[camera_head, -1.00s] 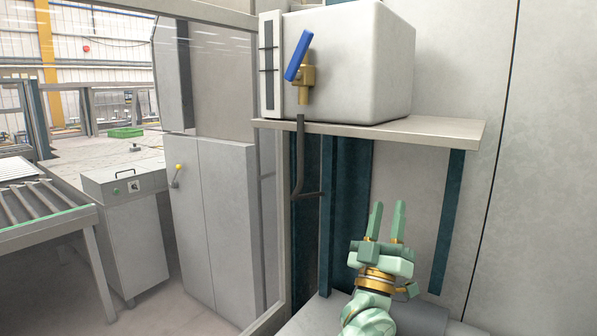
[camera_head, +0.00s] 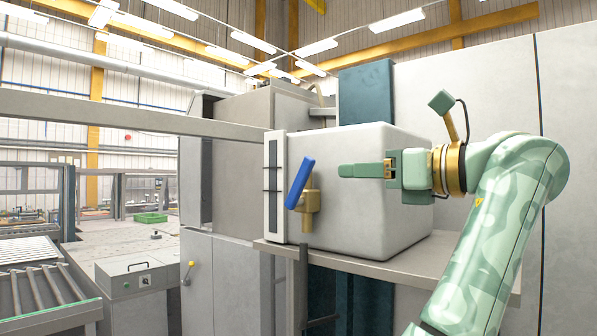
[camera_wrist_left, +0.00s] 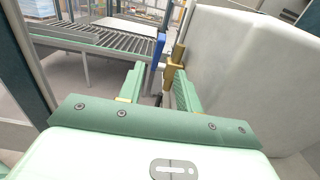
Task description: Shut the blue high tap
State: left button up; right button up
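The tap has a blue lever handle (camera_head: 300,182) on a brass body (camera_head: 307,214), at the front left of a white rounded box (camera_head: 366,215). The lever stands steeply tilted, its top leaning right. My left gripper (camera_head: 343,170) is level with the lever, in front of the box, pointing left with a gap to the tap. In the left wrist view the gripper (camera_wrist_left: 158,72) is open with nothing held. The blue lever (camera_wrist_left: 158,48) and brass body (camera_wrist_left: 175,68) appear just beyond and between its fingertips. My right gripper is not in view.
The box stands on a grey shelf (camera_head: 390,267). A dark pipe (camera_head: 304,290) hangs below the tap. A grey rail (camera_head: 130,116) crosses at left. A grey cabinet (camera_head: 225,280) with a yellow-knobbed lever and a roller conveyor (camera_head: 45,293) are farther left.

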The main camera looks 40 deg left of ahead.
aim_at(300, 172)
pick_arm(q)
jog(key=a+p, duration=0.1)
jog(key=a, duration=0.3)
jog(key=a+p, duration=0.1)
jog(key=a, duration=0.3)
jog(key=w+a, duration=0.1)
jog(key=a, duration=0.3)
jog(key=shift+a+r+p, duration=0.1)
jog(key=shift+p, duration=0.3)
jog(key=shift+a, duration=0.75)
grip_shut()
